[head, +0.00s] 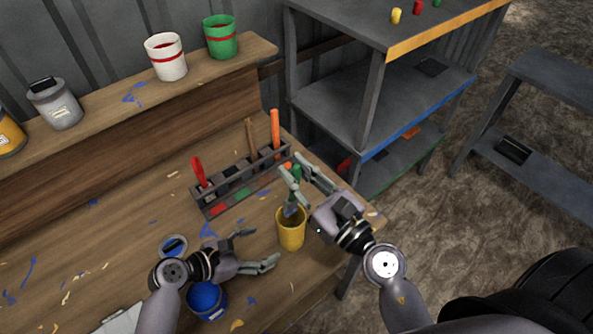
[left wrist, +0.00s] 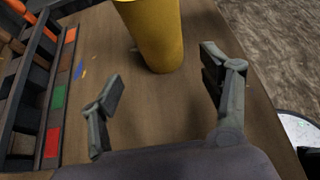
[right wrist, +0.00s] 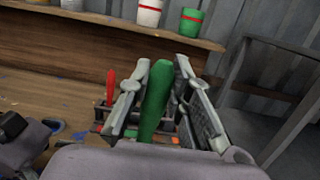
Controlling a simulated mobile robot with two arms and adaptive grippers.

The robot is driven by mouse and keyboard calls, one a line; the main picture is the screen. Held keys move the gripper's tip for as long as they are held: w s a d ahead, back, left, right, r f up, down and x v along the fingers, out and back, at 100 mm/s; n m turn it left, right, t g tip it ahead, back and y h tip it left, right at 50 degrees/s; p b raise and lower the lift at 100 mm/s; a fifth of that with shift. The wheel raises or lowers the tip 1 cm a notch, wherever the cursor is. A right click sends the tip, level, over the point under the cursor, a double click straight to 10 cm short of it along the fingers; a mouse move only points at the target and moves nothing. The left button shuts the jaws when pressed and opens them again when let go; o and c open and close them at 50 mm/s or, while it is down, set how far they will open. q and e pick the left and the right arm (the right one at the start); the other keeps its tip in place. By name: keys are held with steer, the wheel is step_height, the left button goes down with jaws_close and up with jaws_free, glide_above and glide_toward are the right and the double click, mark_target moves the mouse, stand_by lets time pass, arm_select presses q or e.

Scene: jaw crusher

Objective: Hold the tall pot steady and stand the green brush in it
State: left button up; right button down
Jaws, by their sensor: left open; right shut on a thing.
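The tall yellow pot (head: 291,229) stands upright on the bench near its right edge. It also shows in the left wrist view (left wrist: 158,35), just beyond the fingertips. My left gripper (head: 262,248) is open and empty, to the left of the pot and apart from it. My right gripper (head: 305,182) is shut on the green brush (right wrist: 155,100), above the pot. The brush's green handle (head: 297,172) points up, and its lower end is at the pot's mouth. I cannot tell how deep it reaches inside.
A dark rack (head: 238,183) with a red-handled tool and orange-handled tools stands behind the pot. A blue paint can (head: 206,299) is by my left wrist. White (head: 166,57) and green (head: 220,37) cans stand on the back ledge. A grey shelf (head: 345,90) is to the right.

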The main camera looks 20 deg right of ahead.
mark_target(281, 238)
arm_select(q)
steer(key=shift+x, duration=5)
steer(key=c, duration=0.8)
